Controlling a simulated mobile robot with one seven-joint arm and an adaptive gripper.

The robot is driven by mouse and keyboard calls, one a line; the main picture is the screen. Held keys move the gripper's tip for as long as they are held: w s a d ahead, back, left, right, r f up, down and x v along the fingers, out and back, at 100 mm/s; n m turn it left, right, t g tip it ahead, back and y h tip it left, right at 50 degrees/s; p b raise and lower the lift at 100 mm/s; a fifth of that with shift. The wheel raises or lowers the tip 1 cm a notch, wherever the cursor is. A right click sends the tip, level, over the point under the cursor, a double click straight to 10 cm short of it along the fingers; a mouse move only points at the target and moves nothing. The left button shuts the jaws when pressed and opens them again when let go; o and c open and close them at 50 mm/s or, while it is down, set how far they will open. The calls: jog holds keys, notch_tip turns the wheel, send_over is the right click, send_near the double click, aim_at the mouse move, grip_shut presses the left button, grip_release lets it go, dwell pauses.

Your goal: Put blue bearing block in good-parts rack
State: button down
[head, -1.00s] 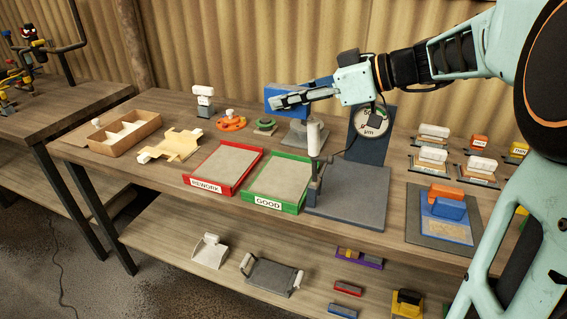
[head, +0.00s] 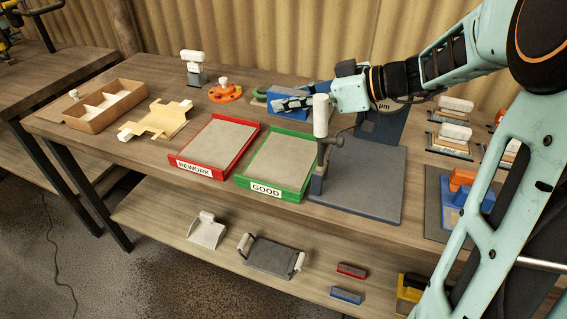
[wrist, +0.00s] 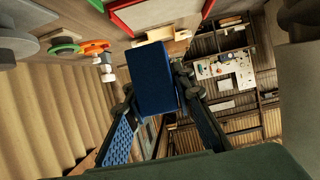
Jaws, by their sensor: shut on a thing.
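My gripper (head: 310,104) is shut on the blue bearing block (head: 287,96). In the head view the block is low over the back of the bench, behind the grey post of the gauge stand and partly hidden by my fingers. In the wrist view the block (wrist: 155,78) sits between my two fingers (wrist: 160,98). The good-parts rack (head: 281,165) is a green-rimmed tray labelled GOOD with a grey floor. It is empty and lies in front of the block, slightly left.
The red REWORK tray (head: 217,150) lies left of the green one. The upright post (head: 320,135) and dark base (head: 367,180) of the gauge stand are close on its right. An orange round fixture (head: 225,92) and a tan divided box (head: 104,104) stand farther left.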

aim_at(287, 152)
notch_tip(287, 152, down, 11)
jog(key=shift+f+b, duration=0.15)
jog(key=shift+b, duration=0.3)
jog(key=c, duration=1.7)
grip_release()
jog(key=shift+o, duration=0.2)
jog(key=v, duration=1.2)
